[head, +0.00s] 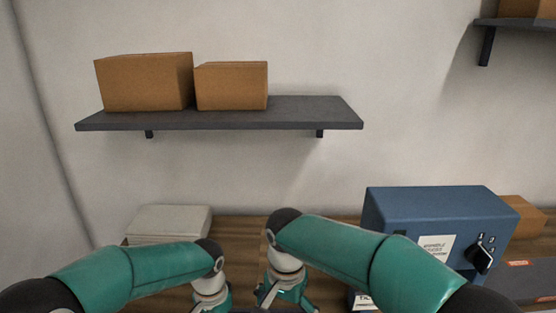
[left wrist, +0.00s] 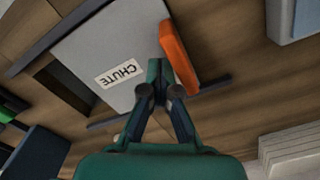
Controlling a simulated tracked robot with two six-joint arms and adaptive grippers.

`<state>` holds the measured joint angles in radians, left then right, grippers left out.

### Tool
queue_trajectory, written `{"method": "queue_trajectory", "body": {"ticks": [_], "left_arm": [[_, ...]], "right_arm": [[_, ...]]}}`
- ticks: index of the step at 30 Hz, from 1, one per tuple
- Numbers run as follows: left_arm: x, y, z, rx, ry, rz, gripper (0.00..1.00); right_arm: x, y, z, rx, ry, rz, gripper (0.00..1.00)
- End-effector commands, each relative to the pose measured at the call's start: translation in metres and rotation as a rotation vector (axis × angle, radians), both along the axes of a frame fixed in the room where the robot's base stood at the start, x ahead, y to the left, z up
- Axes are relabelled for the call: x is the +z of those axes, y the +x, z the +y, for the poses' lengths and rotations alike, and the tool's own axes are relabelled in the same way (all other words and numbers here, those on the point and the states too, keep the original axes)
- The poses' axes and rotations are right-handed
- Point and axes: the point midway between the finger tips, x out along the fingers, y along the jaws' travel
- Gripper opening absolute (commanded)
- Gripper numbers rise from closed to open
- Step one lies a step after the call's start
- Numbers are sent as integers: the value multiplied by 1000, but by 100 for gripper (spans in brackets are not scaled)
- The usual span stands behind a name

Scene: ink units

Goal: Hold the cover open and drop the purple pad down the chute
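In the left wrist view a grey panel (left wrist: 104,48) labelled CHUTE covers part of a box, with an orange strip (left wrist: 179,58) along its edge. A dark opening (left wrist: 64,88) shows beside the panel. My left gripper (left wrist: 158,66) has its fingertips together over the panel, close beside the orange strip; I see nothing between them, and I cannot tell whether they touch the panel. In the head view my right gripper (head: 286,298) is low in the middle, cut by the bottom edge, its grip unclear. I cannot make out the purple pad in either view.
A blue machine (head: 400,215) with a black knob stands at the right of the wooden table (head: 240,228). A pale stack (head: 168,220) lies at the left. A wall shelf (head: 310,112) with two cardboard boxes hangs above. The left wrist view also shows a dark blue block (left wrist: 36,152).

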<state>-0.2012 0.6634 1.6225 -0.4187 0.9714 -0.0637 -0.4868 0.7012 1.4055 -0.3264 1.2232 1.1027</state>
Motion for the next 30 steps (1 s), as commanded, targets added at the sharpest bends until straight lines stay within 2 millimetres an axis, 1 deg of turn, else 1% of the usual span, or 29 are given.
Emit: {"method": "queue_trajectory", "body": {"ticks": [3, 21, 25, 30], "left_arm": [[11, 1, 1, 0, 1, -4, 0], [59, 1, 0, 0, 1, -3, 0], [67, 0, 0, 0, 0, -1, 0], [71, 0, 0, 0, 0, -1, 0]], "right_arm": [[0, 0, 0, 0, 0, 0, 100], [0, 0, 0, 0, 0, 0, 100], [0, 0, 0, 0, 0, 0, 100], [0, 0, 0, 0, 0, 0, 100]]}}
